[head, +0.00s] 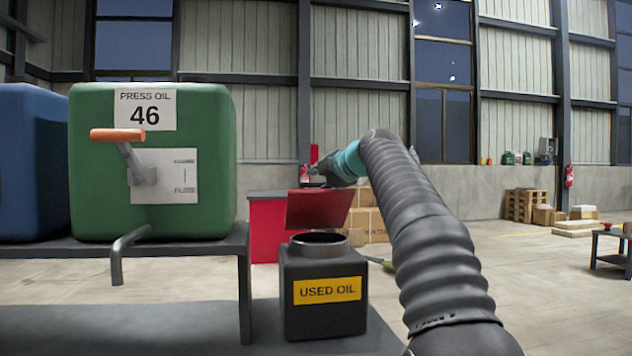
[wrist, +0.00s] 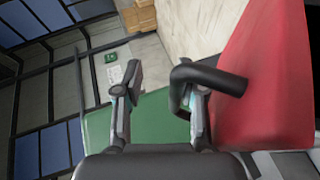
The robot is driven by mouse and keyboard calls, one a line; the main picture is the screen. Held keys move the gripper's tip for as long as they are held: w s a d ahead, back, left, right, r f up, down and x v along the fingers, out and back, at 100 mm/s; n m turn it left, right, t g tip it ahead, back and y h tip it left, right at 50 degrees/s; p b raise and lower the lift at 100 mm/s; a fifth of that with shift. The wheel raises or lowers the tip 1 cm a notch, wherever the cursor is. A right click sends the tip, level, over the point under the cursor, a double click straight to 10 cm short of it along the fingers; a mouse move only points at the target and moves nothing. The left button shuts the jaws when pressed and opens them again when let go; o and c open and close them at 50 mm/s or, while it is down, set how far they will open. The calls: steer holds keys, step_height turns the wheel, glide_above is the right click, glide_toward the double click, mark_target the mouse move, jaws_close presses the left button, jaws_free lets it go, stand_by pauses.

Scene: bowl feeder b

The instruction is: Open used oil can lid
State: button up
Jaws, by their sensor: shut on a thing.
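The used oil can (head: 323,315) is a dark box with a yellow "USED OIL" label, standing on the low dark surface. Its round neck (head: 319,241) is uncovered at the top. The red lid (head: 318,209) is raised and tilted above and behind the neck. In the wrist view the lid (wrist: 265,90) fills the right side, with a bent black handle (wrist: 208,78) sticking out from it. My gripper (head: 318,172) is at the lid's upper edge, shut on the handle. In the wrist view the handle lies by the right finger of my gripper (wrist: 158,100); the exact contact is partly hidden.
A green "PRESS OIL 46" tank (head: 205,110) with an orange-handled tap stands left on a dark shelf (head: 200,250), beside a blue tank (head: 30,165). A red cabinet (head: 267,228) and cardboard boxes (head: 370,226) are behind the can. Open floor lies to the right.

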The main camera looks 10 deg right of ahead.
steer(key=shift+w+f, duration=0.1)
steer(key=shift+f, duration=0.1)
steer(key=v, duration=1.2)
steer(key=shift+r, duration=0.3)
